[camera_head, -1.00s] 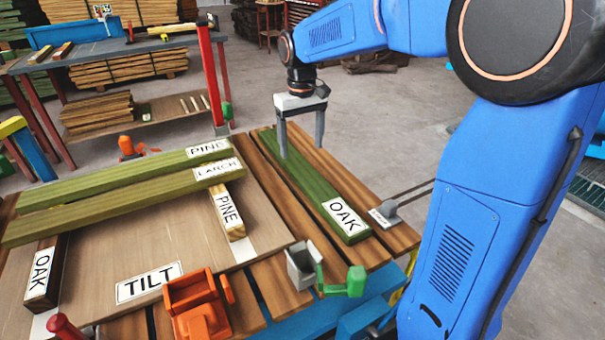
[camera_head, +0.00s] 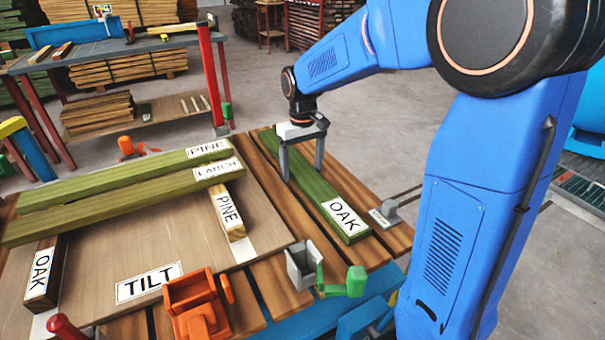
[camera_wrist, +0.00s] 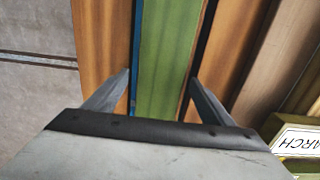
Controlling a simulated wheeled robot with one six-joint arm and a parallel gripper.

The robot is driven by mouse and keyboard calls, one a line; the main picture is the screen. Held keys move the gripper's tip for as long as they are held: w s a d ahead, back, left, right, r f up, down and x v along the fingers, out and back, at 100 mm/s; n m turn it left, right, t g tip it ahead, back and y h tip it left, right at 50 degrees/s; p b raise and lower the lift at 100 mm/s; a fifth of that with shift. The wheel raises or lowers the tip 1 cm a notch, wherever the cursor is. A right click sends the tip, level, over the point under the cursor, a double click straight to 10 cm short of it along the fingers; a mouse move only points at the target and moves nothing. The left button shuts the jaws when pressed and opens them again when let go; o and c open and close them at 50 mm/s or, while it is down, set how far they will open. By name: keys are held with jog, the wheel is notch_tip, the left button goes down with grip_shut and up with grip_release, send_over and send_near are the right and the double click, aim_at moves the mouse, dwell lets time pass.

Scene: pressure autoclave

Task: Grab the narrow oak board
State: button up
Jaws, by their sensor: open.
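A long green board labelled OAK (camera_head: 326,198) lies on the slatted wooden table, to the right of the TILT panel. In the wrist view the green board (camera_wrist: 165,60) runs lengthwise between my fingers. My gripper (camera_head: 303,176) is open over the board's middle to far part, one finger toward each side. In the wrist view my gripper (camera_wrist: 160,78) shows a gap on both sides of the board. Whether the tips are below its top face cannot be told. A short dark block (camera_head: 42,275), also labelled OAK, lies at the left.
Green boards labelled PINE (camera_head: 120,172) and LARCH (camera_head: 120,203) lie left, over a short PINE block (camera_head: 228,212). A small tagged grey fitting (camera_head: 388,211) sits right of the board.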

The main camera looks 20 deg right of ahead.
jog(key=c, duration=1.8)
jog(key=shift+r, duration=0.15)
